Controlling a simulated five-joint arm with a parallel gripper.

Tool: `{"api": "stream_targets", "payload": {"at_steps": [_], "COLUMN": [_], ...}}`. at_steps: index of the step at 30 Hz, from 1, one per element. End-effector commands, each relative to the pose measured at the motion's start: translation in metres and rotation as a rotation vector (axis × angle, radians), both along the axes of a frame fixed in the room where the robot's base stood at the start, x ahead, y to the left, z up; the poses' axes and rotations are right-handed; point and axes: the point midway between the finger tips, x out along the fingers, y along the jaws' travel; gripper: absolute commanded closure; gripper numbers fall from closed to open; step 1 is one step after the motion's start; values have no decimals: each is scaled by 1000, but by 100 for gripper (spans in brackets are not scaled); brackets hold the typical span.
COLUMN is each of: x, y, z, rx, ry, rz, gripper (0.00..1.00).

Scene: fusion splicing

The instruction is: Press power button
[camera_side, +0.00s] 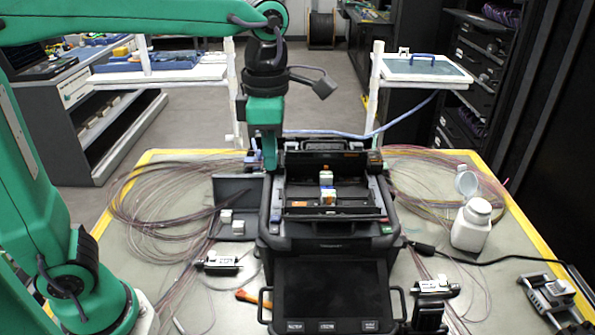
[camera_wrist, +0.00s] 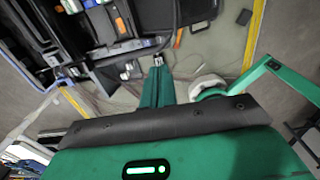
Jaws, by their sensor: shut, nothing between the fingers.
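The black fusion splicer (camera_side: 325,243) stands on the bench with its lid up at the back and its dark screen panel (camera_side: 332,290) tilted toward the front. Small marked keys (camera_side: 327,325) line the panel's lower edge; I cannot tell which control is the power button. My green gripper (camera_side: 270,165) points down at the splicer's left rear side, its fingers shut and empty. In the wrist view, my fingertips (camera_wrist: 158,60) are beside the splicer (camera_wrist: 70,45), which fills the upper left. Whether the tip touches anything cannot be told.
A dark side tray (camera_side: 238,190) with small white blocks adjoins the splicer's left. Coiled fibre (camera_side: 150,205) lies on the left of the bench, with more on the right. A white bottle (camera_side: 472,224) with an open cap stands right. A black tool (camera_side: 555,295) lies front right.

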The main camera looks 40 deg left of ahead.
Motion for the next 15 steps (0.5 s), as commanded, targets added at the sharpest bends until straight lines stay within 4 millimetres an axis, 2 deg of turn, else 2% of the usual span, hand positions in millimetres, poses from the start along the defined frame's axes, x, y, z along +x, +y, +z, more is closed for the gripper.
{"api": "stream_targets", "payload": {"at_steps": [15], "x": [0], "y": [0], "z": [-5], "rx": [1], "ry": [1], "rz": [0], "gripper": [100]}}
